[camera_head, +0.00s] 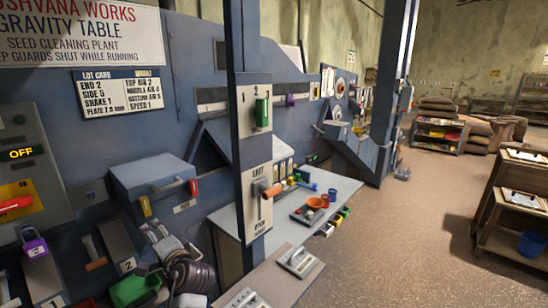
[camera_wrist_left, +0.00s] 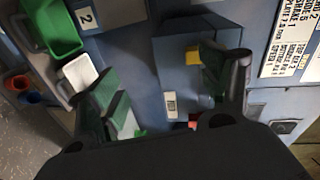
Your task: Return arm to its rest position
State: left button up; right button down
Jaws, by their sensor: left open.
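My left gripper (camera_head: 162,240) is low at the left of the head view, in front of the blue machine and just below a blue box-shaped cover (camera_head: 150,178) with a handle. In the left wrist view its two dark fingers (camera_wrist_left: 168,92) stand wide apart with nothing held between them. The cover (camera_wrist_left: 170,75), with a yellow part (camera_wrist_left: 193,55) and a red part, shows beyond the fingers. My left arm is folded close at the bottom edge of the head view. My right gripper is in neither view.
A green bin (camera_head: 135,287) is beside my left gripper, near the plate marked 2 (camera_head: 127,265). A blue post (camera_head: 250,130) with a switch panel stands to the right. A grey table (camera_head: 345,187) holds cups and small parts.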

pick_arm(q)
jog(key=s+d+f+n+g+h, duration=0.25)
jog(key=s+f, duration=0.35)
jog(key=f, duration=0.3)
jog(key=s+d+f+n+g+h, duration=0.1)
jog(key=s+d+f+h, duration=0.1)
jog(key=s+f+h, duration=0.35)
jog(key=s+d+f+n+g+h, duration=0.1)
jog(key=s+d+f+g+h, duration=0.1)
jog(key=s+d+f, duration=0.4)
jog(key=s+d+f+n+g+h, duration=0.1)
jog(key=s+d+f+g+h, duration=0.15)
jog(key=s, duration=0.55)
notch_tip(320, 180, down, 33)
jog(key=s+a, duration=0.2)
jog(key=a, duration=0.1)
jog(key=s+a+f+g, duration=0.1)
jog(key=s+a+f, duration=0.2)
jog(key=s+f, duration=0.7)
jog(key=s+a+f+m+y, duration=0.1)
jog(key=s+a+f, duration=0.3)
jog(key=s+f, duration=0.6)
jog(key=shift+s+f+g, duration=0.2)
jog(key=shift+s+g, duration=0.2)
jog(key=shift+s, duration=0.15)
jog(key=shift+a, duration=0.1)
